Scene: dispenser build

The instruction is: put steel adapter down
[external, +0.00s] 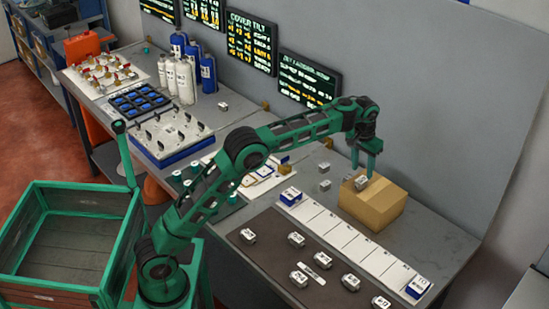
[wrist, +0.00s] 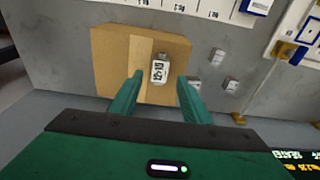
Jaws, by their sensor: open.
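A steel adapter (external: 361,183) rests on top of a closed cardboard box (external: 372,208) at the right of the bench. In the wrist view the adapter (wrist: 160,71) lies on the box (wrist: 107,58), beside the pale tape strip, with its marked face toward the camera. My gripper (external: 364,172) points down above the box. In the wrist view my gripper (wrist: 163,84) has its fingers spread apart, with the adapter between their tips and a gap on each side. I cannot tell its exact height over the box top.
Several similar adapters lie on a dark mat (external: 270,262) in front of a white numbered strip (external: 325,225). Small loose adapters (wrist: 230,85) lie beside the box. A wall with display screens (external: 309,80) stands behind the bench. Bare grey bench (external: 440,240) shows right of the box.

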